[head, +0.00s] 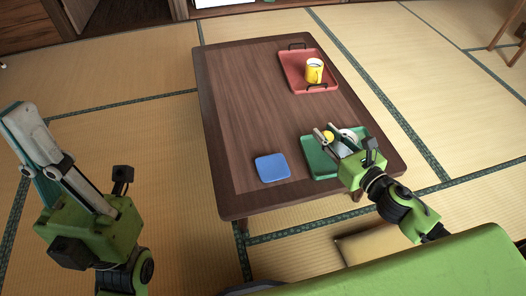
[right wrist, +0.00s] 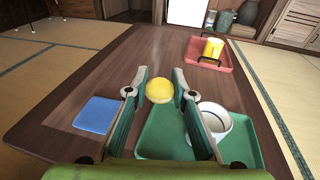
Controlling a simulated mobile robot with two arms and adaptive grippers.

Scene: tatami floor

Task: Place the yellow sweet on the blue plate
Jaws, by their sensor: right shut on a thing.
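The yellow sweet (head: 328,136) is round and sits between the fingertips of my right gripper (head: 326,133), which is shut on it above the green tray. The right wrist view shows the sweet (right wrist: 159,90) between both fingertips (right wrist: 160,88). The blue plate (head: 272,167) is a flat square with rounded corners near the table's front edge, left of the green tray. It is bare, and also shows at the left in the right wrist view (right wrist: 97,115). My left gripper (head: 32,138) is off the table at the far left; its finger gap is not clear.
The green tray (head: 313,160) holds a white cup (right wrist: 215,122) beside my right gripper. A red tray (head: 292,72) with a yellow mug (head: 314,71) is at the far end of the brown table (head: 236,102). The table's middle is clear. A cushion (head: 375,247) lies in front.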

